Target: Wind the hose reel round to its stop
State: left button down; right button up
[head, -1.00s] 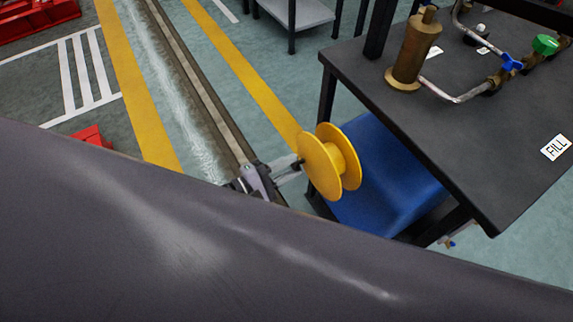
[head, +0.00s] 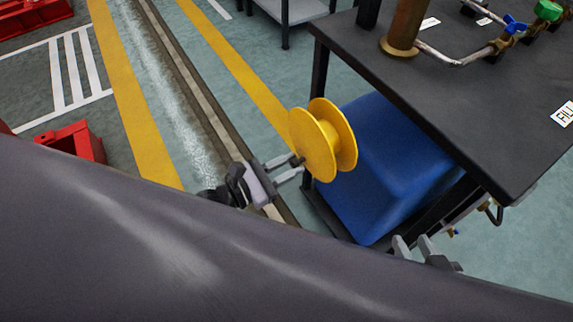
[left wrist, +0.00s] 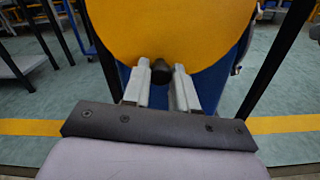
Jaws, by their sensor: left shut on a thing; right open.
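The yellow hose reel (head: 316,142) has two round flanges and sits at the near side of the black bench, in front of a blue box-like body. Its flange (left wrist: 165,28) fills the top of the left wrist view. A small dark handle (left wrist: 162,72) stands out from that flange near its lower edge. My left gripper (head: 294,167) is shut on this handle, with a pale finger on each side of it. My right gripper (head: 412,241) is open and empty, low in the head view below the blue body, partly hidden by my dark body part.
The black bench (head: 440,110) carries a brass cylinder (head: 404,28), pipes and blue and green valve handles at right. The blue body (head: 385,170) is close behind the reel. Red equipment (head: 75,142) stands at left. Floor between is open, with a channel and yellow lines.

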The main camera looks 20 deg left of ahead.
pick_arm(q)
jog(key=shift+s, duration=0.1)
dwell(0.5)
jog(key=c, duration=0.9)
grip_release()
jog(key=v, duration=0.7)
jog(key=shift+p, duration=0.35)
